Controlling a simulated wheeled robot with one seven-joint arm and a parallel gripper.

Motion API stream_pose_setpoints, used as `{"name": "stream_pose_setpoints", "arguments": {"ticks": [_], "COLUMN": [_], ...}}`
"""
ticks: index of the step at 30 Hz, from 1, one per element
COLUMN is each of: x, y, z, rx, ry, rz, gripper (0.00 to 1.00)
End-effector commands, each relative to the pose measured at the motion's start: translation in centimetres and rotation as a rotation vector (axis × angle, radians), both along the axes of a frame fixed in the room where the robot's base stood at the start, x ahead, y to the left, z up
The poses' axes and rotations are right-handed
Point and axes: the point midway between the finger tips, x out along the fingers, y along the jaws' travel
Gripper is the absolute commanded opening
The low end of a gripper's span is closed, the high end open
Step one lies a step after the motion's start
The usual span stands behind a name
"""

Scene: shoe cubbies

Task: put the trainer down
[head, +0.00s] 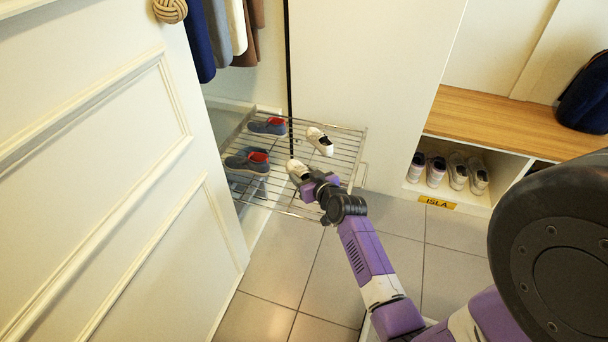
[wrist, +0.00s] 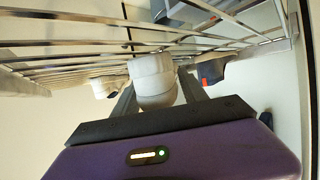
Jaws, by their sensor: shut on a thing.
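A white trainer (head: 297,169) is between the fingers of my gripper (head: 305,183), at the front part of the wire rack (head: 285,205). In the wrist view the trainer (wrist: 152,78) shows its rounded white end between the two dark fingers of my gripper (wrist: 157,95), with the rack bars (wrist: 70,45) close to it. I cannot tell whether it touches the bars. Another white trainer (head: 320,141) stands on the rack behind it, to the right. My gripper is shut on the front trainer and hides part of it.
Two dark blue shoes with red insides, one nearer (head: 247,162) and one farther (head: 268,126), stand on the rack's left. An open white door (head: 110,190) is at left. A cubby labelled ISLA (head: 437,203) holds several shoes at right. A dark bag (head: 585,95) sits on the bench.

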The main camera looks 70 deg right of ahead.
Motion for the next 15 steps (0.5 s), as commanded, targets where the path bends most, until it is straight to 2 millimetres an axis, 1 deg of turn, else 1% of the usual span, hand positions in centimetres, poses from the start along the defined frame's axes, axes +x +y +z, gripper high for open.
{"name": "stream_pose_setpoints", "arguments": {"ticks": [8, 15], "x": [0.02, 0.04], "y": [0.00, 0.01], "z": [0.05, -0.37], "rx": [-0.001, -0.001], "ry": [-0.001, -0.001], "rz": [0.000, 0.000], "gripper": [0.01, 0.01]}}
